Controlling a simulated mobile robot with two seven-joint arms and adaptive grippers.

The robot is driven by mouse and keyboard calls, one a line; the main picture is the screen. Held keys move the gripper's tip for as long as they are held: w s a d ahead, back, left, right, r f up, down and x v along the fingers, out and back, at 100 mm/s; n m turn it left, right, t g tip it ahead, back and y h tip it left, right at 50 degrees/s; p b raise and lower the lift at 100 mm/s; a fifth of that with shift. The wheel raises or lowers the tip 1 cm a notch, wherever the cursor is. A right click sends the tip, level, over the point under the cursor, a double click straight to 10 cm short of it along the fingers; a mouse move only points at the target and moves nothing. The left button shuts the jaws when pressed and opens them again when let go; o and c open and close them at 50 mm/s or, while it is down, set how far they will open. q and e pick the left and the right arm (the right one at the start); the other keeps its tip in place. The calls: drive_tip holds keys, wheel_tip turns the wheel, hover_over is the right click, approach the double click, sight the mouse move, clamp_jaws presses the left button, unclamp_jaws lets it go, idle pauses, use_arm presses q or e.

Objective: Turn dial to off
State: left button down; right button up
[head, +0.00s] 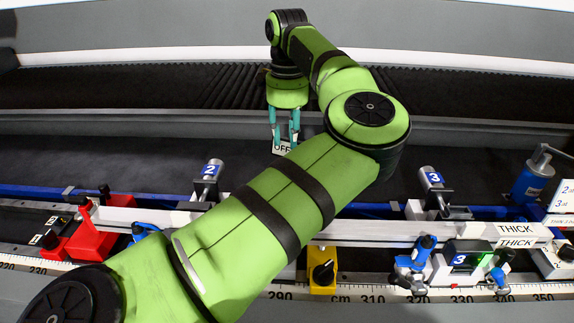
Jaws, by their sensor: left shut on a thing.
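My left gripper (285,128) has teal fingers and points down at the back middle of the bench. Its fingertips are close together at a small white part marked OFF (283,148). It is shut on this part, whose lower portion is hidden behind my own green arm. I cannot make out the dial's shape or its pointer there. A yellow box (322,276) with a black knob stands at the front, below my arm and away from the gripper. My right gripper is not in view.
A long pale profile (380,230) runs across the front, partly behind my arm. Blue-labelled clamps (431,177) (211,170), a red stop (92,237), and blue fittings (424,250) stand along it. THICK labels (515,229) are at right. The dark bench surface (110,160) is clear at left.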

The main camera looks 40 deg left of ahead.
use_arm(q)
drive_tip(key=shift+w+a+r, duration=0.15)
drive_tip(key=shift+a+r, duration=0.05)
drive_tip(key=shift+r, duration=0.05)
drive_tip(key=shift+f+m+b, duration=0.1)
drive_tip(key=shift+m+b, duration=0.55)
drive_tip(key=shift+m, duration=0.55)
drive_tip(key=shift+m+b, duration=0.3)
drive_tip(key=shift+m, duration=0.6)
drive_tip(key=shift+r, duration=0.2)
drive_tip(key=shift+m, duration=0.3)
drive_tip(key=shift+a+f+m+b, duration=0.2)
drive_tip(key=shift+m+b, duration=0.4)
drive_tip(key=shift+m, duration=0.5)
drive_tip(key=shift+r+m, duration=0.2)
drive_tip(key=shift+m, duration=0.9)
